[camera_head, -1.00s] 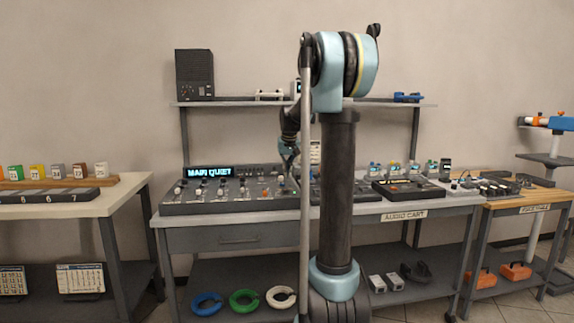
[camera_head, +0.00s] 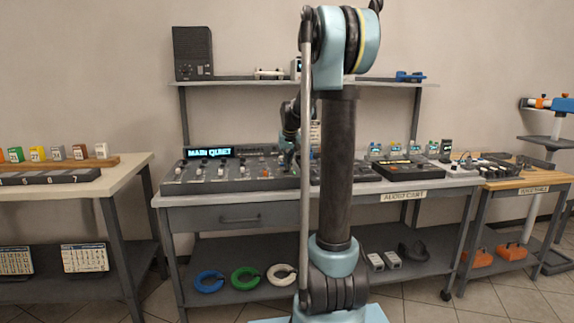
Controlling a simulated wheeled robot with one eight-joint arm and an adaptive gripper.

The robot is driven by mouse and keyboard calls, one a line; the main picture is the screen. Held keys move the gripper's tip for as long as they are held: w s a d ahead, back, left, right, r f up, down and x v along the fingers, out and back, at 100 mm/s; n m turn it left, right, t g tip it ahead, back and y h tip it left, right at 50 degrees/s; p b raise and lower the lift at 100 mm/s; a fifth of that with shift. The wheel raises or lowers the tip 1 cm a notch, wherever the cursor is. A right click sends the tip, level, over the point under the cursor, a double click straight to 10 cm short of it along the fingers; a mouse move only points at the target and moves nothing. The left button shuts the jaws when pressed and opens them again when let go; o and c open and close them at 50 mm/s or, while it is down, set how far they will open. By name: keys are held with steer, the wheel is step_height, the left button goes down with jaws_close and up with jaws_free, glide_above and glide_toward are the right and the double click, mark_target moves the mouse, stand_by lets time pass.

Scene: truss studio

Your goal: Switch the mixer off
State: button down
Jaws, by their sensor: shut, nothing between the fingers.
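The mixer (camera_head: 196,188) is a dark grey console with several knobs and faders, on the left part of the audio cart's top. Its blue-lit display (camera_head: 209,153) reads "MAIN QUIET". My gripper (camera_head: 286,162) is over the mixer's right end, partly behind my own arm and small in the picture. Its fingers are shut and look empty. I cannot tell whether the fingertips touch the panel. My arm's column hides the strip of cart just right of the mixer. I cannot make out a power switch at this size.
The audio cart (camera_head: 390,186) carries another dark device (camera_head: 405,170) right of my arm. Above is a shelf (camera_head: 230,82) with a black speaker (camera_head: 193,53). Coiled cables (camera_head: 245,278) lie on the lower shelf. A table (camera_head: 110,187) stands left, a wooden-topped cart (camera_head: 530,181) right.

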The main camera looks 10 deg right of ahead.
steer(key=shift+s+f+t, duration=0.4)
steer(key=shift+s+t, duration=0.15)
steer(key=shift+t, duration=0.15)
steer(key=shift+s+t, duration=0.1)
steer(key=shift+t, duration=0.4)
steer(key=shift+w, duration=0.2)
steer(key=shift+w+r, duration=0.1)
steer(key=shift+w, duration=0.55)
steer(key=shift+r, duration=0.1)
